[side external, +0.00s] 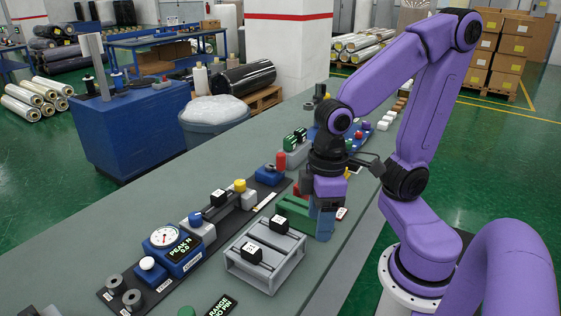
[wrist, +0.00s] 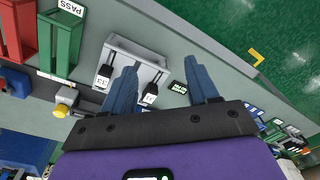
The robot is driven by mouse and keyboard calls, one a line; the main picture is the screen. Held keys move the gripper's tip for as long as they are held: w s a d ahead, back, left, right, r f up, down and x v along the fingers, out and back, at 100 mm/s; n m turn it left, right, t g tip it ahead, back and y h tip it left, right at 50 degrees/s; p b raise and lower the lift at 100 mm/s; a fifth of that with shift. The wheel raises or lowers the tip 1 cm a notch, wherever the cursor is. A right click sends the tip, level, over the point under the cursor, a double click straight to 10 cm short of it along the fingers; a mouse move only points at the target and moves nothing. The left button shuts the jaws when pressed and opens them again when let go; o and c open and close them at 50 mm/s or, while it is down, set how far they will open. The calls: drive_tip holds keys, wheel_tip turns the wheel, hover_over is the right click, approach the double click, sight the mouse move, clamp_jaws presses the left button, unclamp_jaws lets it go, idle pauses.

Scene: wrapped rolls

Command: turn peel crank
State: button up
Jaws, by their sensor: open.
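The peel tester lies on a dark base along the bench. It has a round white gauge (side external: 163,237), a blue display reading PEAK N 0.0 (side external: 180,247) and a grey block with a yellow knob (side external: 239,185). The yellow knob also shows at the left of the wrist view (wrist: 67,94). I cannot tell surely which part is the crank. A red knob (side external: 281,160) stands on a blue block farther along. My gripper (side external: 322,236) points down, right of the tester and apart from the yellow knob. Its blue fingers (wrist: 161,64) are spread and empty.
A grey rack (side external: 262,270) with two black labelled clips stands close by my fingers. A green tray (side external: 300,212) is beside my gripper; a red tray (wrist: 15,30) shows in the wrist view. The bench's left strip (side external: 120,225) is clear.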

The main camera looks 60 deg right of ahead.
drive_tip(key=w+d+r+m, duration=0.1)
drive_tip(key=w+d+m, duration=0.1)
drive_tip(key=w+m, duration=0.9)
wheel_tip(320, 180, up, 3)
drive_tip(key=m+t+h, duration=0.1)
drive_tip(key=m+t, duration=0.3)
drive_tip(key=m, duration=3.1)
hover_over(282, 154)
drive_tip(key=s+a, duration=0.1)
drive_tip(key=s, duration=0.4)
drive_tip(key=x, duration=1.7)
drive_tip(key=shift+w+d+r, duration=0.1)
drive_tip(key=shift+d, duration=0.2)
drive_tip(key=c, duration=1)
drive_tip(key=shift+o, duration=0.2)
